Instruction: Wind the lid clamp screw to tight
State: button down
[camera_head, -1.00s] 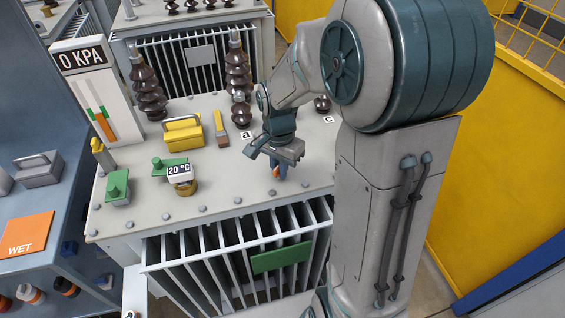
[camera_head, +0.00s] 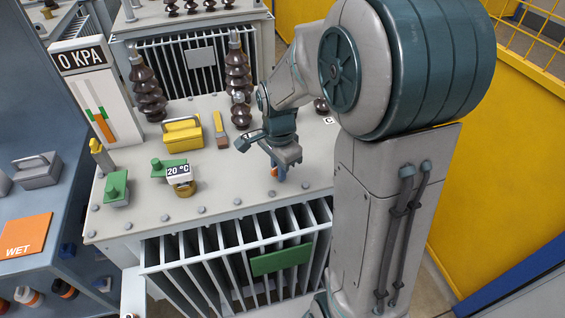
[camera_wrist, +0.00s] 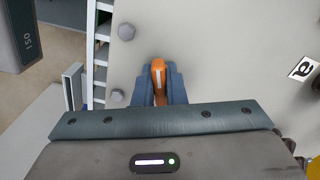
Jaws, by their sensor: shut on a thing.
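The lid clamp screw shows as an orange handle (camera_wrist: 158,72) in the wrist view, between the two blue fingers of my gripper (camera_wrist: 158,88). In the head view my gripper (camera_head: 278,174) points down at the near right part of the transformer lid (camera_head: 230,185), shut on the orange handle. Only a small orange part of it shows there. The screw's shaft and its seat on the lid are hidden by the fingers and the gripper body, so I cannot tell how tight it sits.
A 0 KPA gauge panel (camera_head: 88,95) stands at left. Bolts line the lid edge.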

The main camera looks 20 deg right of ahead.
jog(key=shift+m, duration=1.4)
jog(key=c, duration=1.4)
grip_release()
jog(key=shift+m, duration=0.4)
notch_tip(320, 180, up, 14)
jog(key=p, duration=0.1)
jog(key=s+f+n+t+p, duration=0.1)
jog(key=s+n+t+p, duration=0.1)
jog(key=s+n, duration=1.1)
jog(key=d+n+p, duration=0.1)
jog(key=n, duration=0.3)
jog(key=shift+s+f+t, duration=0.25)
jog(key=shift+s+t, duration=0.15)
